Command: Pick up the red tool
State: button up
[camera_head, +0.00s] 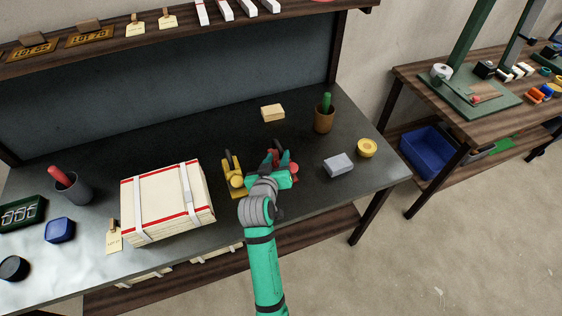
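A red tool (293,168) lies on the dark workbench, mostly hidden under my gripper. Bits of red show between and beside the fingers. My gripper (277,158) is at the end of the green arm, right over the red tool. Its teal fingers point away toward the back of the bench. Whether they are apart from the tool or closed on it is too small to tell. A yellow tool (235,179) lies just left of my gripper.
A strapped paper stack (167,204) is at the left. A grey block (339,166), a yellow round item (367,148), a brown pot (324,119) and a tan block (273,112) stand right and behind. A shelf (190,30) overhangs the back.

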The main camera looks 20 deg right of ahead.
aim_at(280, 152)
jog(key=x, duration=0.5)
jog(key=shift+r, duration=0.1)
jog(key=shift+c, duration=0.2)
jog(key=shift+s, duration=0.1)
grip_shut()
dwell(0.7)
jog(key=shift+r, duration=0.15)
dwell(0.4)
